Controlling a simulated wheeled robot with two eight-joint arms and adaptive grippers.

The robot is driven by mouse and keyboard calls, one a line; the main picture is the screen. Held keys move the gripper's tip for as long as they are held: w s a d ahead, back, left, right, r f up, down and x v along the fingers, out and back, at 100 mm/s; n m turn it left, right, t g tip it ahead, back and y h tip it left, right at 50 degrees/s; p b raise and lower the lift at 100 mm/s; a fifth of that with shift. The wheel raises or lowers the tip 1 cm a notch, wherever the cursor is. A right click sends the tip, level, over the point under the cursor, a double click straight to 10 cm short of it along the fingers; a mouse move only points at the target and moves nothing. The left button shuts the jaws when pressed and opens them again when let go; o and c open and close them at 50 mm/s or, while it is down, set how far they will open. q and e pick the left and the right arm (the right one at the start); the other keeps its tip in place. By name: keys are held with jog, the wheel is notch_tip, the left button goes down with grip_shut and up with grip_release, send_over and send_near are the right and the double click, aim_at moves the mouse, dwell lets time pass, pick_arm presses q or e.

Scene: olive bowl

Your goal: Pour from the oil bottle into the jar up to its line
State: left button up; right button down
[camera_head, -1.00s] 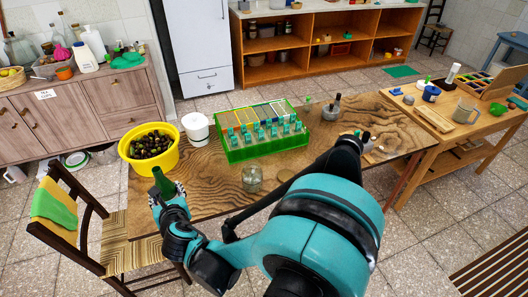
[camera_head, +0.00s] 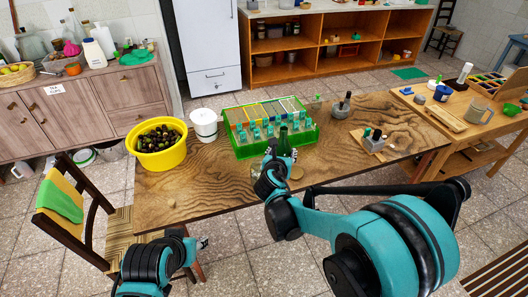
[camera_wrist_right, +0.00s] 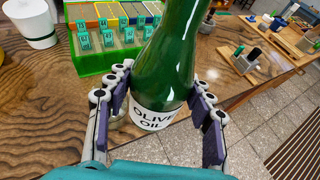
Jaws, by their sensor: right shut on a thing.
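The green oil bottle (camera_head: 284,138), labelled "OLIVE OIL", stands about upright in my right gripper (camera_head: 279,158). In the right wrist view, the gripper's fingers (camera_wrist_right: 162,112) are shut on both sides of the bottle (camera_wrist_right: 168,62) around its label. The bottle is over the table, in front of the green rack. The glass jar (camera_head: 257,168) is mostly hidden behind my right gripper. Its line and contents cannot be made out. My left gripper (camera_head: 202,243) is at the lower left, before the table's front edge; its finger opening is unclear.
The wooden table (camera_head: 200,185) bears a yellow olive bowl (camera_head: 162,158), a white canister (camera_head: 204,124), a green rack (camera_head: 245,148) and a mortar with pestle (camera_head: 342,108). A chair (camera_head: 88,222) stands at left.

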jog(key=w+a+f+b, duration=0.2)
jog(key=w+a+f, duration=0.2)
jog(key=w+a, duration=0.4)
jog(key=s+a+f+m+g+y+p, duration=0.2)
jog(key=s+a+f+g+y, duration=0.1)
jog(key=a, duration=0.1)
jog(key=shift+s+a+f+y+p, duration=0.25)
jog(key=shift+s+f+y+p, duration=0.05)
jog(key=shift+f+p, duration=0.1)
dwell(1.0)
